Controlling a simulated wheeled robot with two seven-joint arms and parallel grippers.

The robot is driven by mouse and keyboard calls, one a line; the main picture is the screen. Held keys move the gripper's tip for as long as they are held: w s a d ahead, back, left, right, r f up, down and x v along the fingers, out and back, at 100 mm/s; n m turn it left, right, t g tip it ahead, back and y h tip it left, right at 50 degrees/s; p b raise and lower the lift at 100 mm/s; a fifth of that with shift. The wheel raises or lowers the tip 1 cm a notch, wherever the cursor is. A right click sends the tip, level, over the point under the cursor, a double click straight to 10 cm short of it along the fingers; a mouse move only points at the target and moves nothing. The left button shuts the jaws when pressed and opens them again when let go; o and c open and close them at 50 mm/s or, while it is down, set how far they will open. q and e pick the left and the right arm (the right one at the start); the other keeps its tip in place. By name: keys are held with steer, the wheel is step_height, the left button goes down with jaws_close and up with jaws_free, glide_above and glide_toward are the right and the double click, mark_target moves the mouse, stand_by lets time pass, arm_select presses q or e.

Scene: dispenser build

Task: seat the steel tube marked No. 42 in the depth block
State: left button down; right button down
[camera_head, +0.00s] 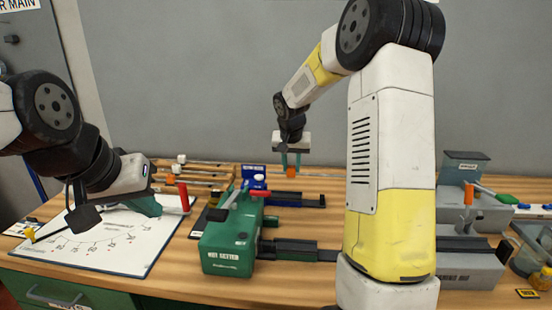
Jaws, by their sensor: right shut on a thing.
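My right gripper (291,163) hangs fingers down above the back of the bench, its teal fingers shut on a small orange piece (292,172). Whether this is part of the steel tube marked No. 42 I cannot tell; no such marking is readable. A small blue block (254,170) with a white label stands just left of it; I cannot tell whether it is the depth block. My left gripper (150,205) is over the white board at the left, its teal fingers seen edge-on. A red upright cylinder (183,196) shows just beyond the fingertips; contact is unclear.
A green vise-like fixture (228,251) labelled "NOT SEATED" stands at centre front. Thin rods (200,174) lie at the back left. The white board (120,243) bears a marked arc. Grey fixtures (468,268) stand at the right. My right arm hides part of the bench.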

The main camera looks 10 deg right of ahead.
mark_target(291, 177)
steer(key=shift+w+f, duration=0.15)
steer(key=shift+f, duration=2.15)
steer(key=shift+f, duration=0.3)
steer(key=shift+f, duration=0.7)
steer(key=shift+f, duration=0.65)
steer(key=shift+a, duration=0.1)
steer(key=shift+a, duration=0.35)
steer(key=shift+a, duration=0.15)
steer(key=shift+w+a, duration=0.25)
steer(key=shift+a, duration=0.7)
steer(key=shift+w+a, duration=0.25)
steer(key=shift+a, duration=0.7)
